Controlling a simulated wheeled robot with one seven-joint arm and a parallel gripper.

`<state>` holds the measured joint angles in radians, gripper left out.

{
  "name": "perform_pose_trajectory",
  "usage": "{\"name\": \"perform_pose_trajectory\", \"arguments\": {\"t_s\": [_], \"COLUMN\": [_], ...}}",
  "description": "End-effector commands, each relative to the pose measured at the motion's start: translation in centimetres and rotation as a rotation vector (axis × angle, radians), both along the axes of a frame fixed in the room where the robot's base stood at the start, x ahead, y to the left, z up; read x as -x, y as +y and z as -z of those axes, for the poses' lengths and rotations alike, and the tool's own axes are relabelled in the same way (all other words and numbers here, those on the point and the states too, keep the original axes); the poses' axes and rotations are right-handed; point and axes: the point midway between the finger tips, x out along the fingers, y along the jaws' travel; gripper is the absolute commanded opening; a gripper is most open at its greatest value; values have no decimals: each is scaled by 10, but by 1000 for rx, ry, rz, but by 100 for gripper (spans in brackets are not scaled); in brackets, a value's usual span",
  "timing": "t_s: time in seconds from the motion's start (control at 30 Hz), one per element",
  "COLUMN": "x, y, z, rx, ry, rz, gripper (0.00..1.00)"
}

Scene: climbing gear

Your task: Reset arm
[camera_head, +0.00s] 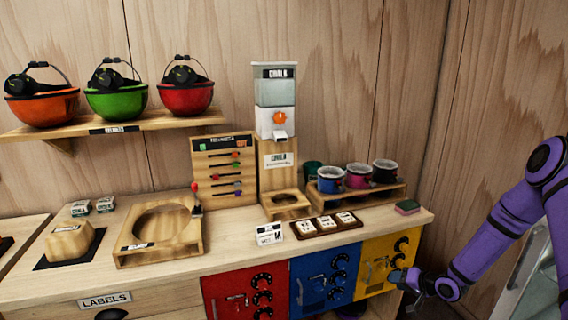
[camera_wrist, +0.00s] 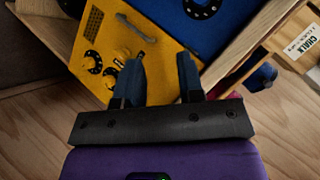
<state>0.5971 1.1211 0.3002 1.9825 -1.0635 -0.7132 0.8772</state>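My purple arm (camera_head: 500,226) comes in from the right in the head view. My gripper (camera_head: 400,275) is in front of the lower part of the yellow locker door (camera_head: 385,262). In the wrist view my gripper (camera_wrist: 158,70) shows two dark blue fingers spread apart with nothing between them. The yellow door (camera_wrist: 112,42) shows beyond the fingers, with its handle and several black dials. I cannot tell whether a fingertip touches the door.
A red door (camera_head: 245,292) and a blue door (camera_head: 325,278) stand left of the yellow one. The wooden counter (camera_head: 225,240) above holds a chalk dispenser (camera_head: 275,95), cups and a sponge (camera_head: 407,207). Helmets (camera_head: 118,95) sit on a shelf.

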Motion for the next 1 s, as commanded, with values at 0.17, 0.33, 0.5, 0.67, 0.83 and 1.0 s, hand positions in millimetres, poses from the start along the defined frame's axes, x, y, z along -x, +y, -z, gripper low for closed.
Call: {"name": "perform_pose_trajectory", "arguments": {"t_s": [0.17, 0.33, 0.5, 0.67, 0.83, 1.0], "x": [-12, -13, -8, 5, 27, 57], "y": [-11, -19, -23, -23, -19, -13], "z": [-58, -113, -169, -224, -279, -331], "rx": [189, 350, 493, 609, 711, 790], "ry": [9, 25, 42, 60, 84, 110], "rz": [-15, -16, -10, 4, 19, 40], "gripper": [35, 35, 35, 35, 35, 35]}}
